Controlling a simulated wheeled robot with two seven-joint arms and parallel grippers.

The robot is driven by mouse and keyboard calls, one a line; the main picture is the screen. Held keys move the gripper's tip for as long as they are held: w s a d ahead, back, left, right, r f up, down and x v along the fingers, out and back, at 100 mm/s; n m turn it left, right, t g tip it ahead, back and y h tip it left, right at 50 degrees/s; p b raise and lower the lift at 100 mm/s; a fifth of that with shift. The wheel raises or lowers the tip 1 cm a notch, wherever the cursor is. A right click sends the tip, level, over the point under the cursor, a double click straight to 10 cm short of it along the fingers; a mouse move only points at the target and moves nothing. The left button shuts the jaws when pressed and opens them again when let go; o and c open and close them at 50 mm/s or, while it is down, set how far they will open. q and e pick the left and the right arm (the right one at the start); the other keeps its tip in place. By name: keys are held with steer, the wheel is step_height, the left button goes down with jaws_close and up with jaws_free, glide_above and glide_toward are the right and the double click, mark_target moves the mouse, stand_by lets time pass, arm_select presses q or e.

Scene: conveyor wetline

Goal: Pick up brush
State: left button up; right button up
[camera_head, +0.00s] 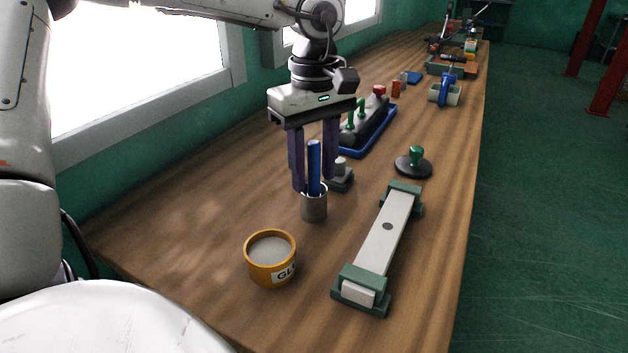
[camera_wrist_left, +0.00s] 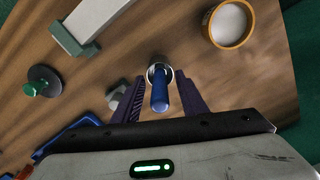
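The brush shows as a blue handle (camera_head: 314,165) standing upright in a small grey metal cup (camera_head: 313,207) on the wooden bench. In the left wrist view the blue handle (camera_wrist_left: 160,92) points up toward the camera from the cup (camera_wrist_left: 153,70). My left gripper (camera_head: 313,188) points down, with its purple fingers on either side of the handle. The fingers are open, with a gap to the handle on both sides in the wrist view. The brush's lower end is hidden in the cup. My right gripper is not in view.
An orange glue pot (camera_head: 270,259) stands in front of the cup. A long pale bar on green supports (camera_head: 382,240) lies to the right. A green-knobbed black disc (camera_head: 413,163) and a blue tray (camera_head: 368,132) stand farther back. A small grey-green block (camera_head: 342,179) is close behind the cup.

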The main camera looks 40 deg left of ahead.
arm_select(q)
jaws_close()
steer(key=shift+r, duration=0.1)
